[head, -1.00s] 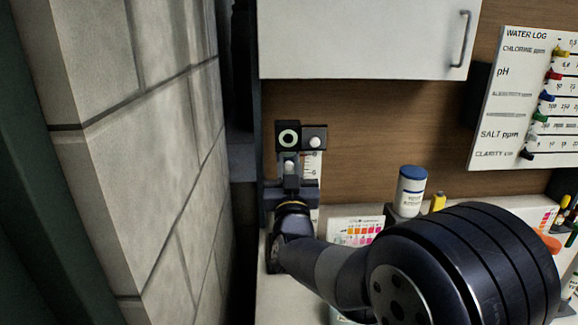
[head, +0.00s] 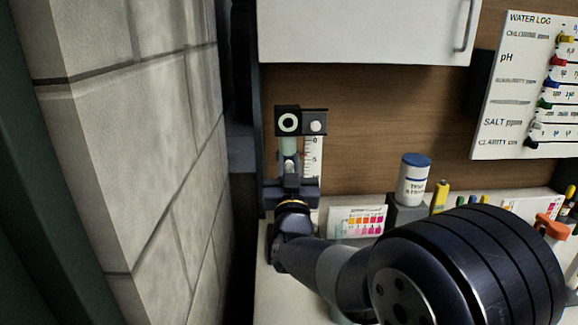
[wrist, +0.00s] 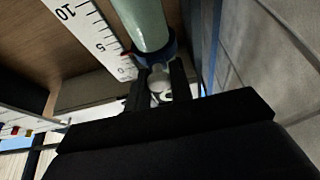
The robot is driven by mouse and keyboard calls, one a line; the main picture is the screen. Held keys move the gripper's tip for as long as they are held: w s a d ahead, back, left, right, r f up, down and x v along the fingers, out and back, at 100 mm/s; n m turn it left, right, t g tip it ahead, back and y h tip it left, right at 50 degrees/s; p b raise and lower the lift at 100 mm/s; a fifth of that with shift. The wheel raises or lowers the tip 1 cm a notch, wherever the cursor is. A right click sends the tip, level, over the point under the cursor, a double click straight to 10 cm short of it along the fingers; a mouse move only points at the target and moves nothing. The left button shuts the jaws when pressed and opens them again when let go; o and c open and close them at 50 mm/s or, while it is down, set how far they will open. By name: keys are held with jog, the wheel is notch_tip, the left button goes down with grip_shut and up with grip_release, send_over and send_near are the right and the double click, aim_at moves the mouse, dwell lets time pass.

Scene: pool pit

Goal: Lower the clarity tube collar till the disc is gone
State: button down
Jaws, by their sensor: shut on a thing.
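The pale green clarity tube (head: 289,146) stands upright under a black bracket (head: 301,110), whose top shows a pale ring with a dark centre. I cannot make out the disc itself. A white scale strip (head: 313,158) runs beside the tube. My gripper (head: 291,180) is at the tube, below the bracket. In the wrist view the dark blue collar (wrist: 156,49) circles the tube (wrist: 143,18). My gripper (wrist: 158,84) is shut on the collar's pale round grip (wrist: 160,80), between its black fingers. The scale strip (wrist: 97,35) shows 0, 5 and 10.
A tiled wall (head: 160,150) rises close on the left. A white cabinet (head: 365,30) hangs above. A blue-capped test strip bottle (head: 412,180), a colour card (head: 357,221) and a yellow marker (head: 440,196) stand to the right. A water log board (head: 525,85) is at upper right.

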jog(key=shift+f+b, duration=0.5)
jog(key=shift+f, duration=0.45)
jog(key=shift+r, duration=0.1)
jog(key=c, duration=1.4)
grip_release()
jog(key=b+v, duration=0.2)
jog(key=v, duration=0.9)
jog(key=shift+w, duration=0.1)
